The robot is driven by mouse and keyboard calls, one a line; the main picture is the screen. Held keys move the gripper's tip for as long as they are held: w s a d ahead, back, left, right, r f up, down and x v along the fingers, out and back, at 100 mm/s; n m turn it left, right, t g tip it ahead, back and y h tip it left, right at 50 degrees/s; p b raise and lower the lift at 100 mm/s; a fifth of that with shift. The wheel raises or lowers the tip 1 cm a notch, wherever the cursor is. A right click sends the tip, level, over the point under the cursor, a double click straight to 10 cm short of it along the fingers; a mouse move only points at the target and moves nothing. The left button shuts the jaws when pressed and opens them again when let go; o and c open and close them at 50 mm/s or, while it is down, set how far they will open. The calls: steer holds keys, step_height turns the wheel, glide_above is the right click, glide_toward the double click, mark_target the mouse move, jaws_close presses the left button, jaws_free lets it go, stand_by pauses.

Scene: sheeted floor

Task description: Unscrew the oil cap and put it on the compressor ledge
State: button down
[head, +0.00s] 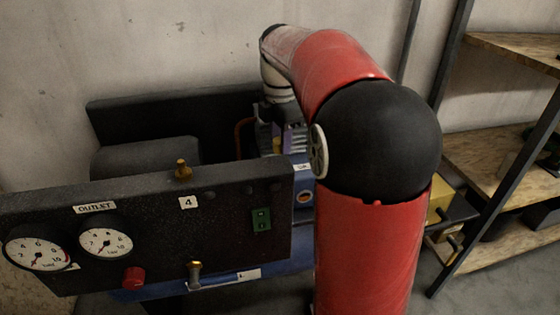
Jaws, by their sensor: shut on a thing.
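The compressor stands at the left and middle of the head view, with a black front panel (150,225) and blue body parts behind and below it. My gripper (277,132) points down behind the panel's right end, small and partly hidden. It is shut on a small yellowish piece (277,146), which looks like the oil cap. I cannot tell whether the cap is still on its thread. The compressor ledge cannot be made out clearly; my arm covers much of the machine's right side.
The panel carries two gauges (105,241), a red knob (134,277), a green switch (261,219) and brass fittings (183,169). A dark backboard (175,112) rises behind. Wooden shelves (485,160) on a dark metal frame stand at the right. Bare floor shows at the lower right.

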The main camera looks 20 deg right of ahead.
steer(key=shift+r, duration=0.1)
stand_by(0.3)
steer(key=shift+r, duration=2)
steer(key=shift+d, duration=0.1)
